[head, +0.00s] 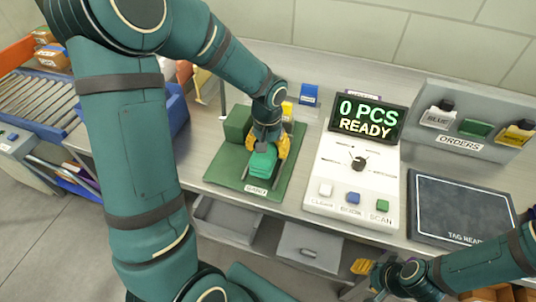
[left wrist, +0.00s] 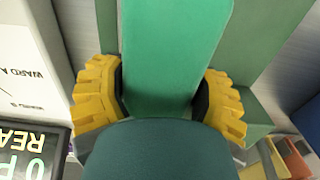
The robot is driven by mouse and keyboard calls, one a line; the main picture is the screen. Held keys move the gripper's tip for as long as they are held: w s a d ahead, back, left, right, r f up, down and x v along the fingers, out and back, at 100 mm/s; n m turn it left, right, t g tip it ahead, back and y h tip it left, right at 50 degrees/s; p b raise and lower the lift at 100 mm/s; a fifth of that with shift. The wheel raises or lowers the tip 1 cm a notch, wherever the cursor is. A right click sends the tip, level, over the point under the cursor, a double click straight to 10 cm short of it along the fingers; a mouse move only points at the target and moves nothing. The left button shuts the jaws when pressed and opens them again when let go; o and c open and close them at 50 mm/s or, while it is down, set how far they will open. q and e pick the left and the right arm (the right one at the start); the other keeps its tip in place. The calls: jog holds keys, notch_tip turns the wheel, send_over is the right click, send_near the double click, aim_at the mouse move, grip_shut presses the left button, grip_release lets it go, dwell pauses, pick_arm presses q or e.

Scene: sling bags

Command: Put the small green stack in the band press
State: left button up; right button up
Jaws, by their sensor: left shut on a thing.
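My left gripper (head: 268,146) is shut on a small green stack (head: 262,162), with its yellow fingers on either side of it. The stack is over the dark green mat (head: 220,172) on the counter; I cannot tell whether it touches the mat. In the left wrist view the green stack (left wrist: 175,50) stands between the two yellow fingers (left wrist: 160,105). My right gripper (head: 364,268) is low at the front of the counter, mostly hidden, its opening unclear. I cannot pick out the band press with certainty.
A darker green block (head: 238,122) stands at the mat's back left. A roller conveyor (head: 40,100) is left.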

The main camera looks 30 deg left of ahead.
pick_arm(q)
notch_tip(320, 180, down, 2)
jog(key=shift+w+b, duration=0.1)
jog(key=shift+b, duration=0.3)
jog(key=shift+r, duration=0.2)
pick_arm(e)
jog(key=shift+a+f, duration=0.1)
jog(key=shift+f, duration=0.55)
pick_arm(q)
jog(key=shift+f, duration=0.2)
jog(key=o, duration=1.3)
jog(key=shift+o, duration=0.2)
pick_arm(e)
jog(key=shift+f, duration=0.15)
pick_arm(q)
jog(key=shift+r, duration=0.1)
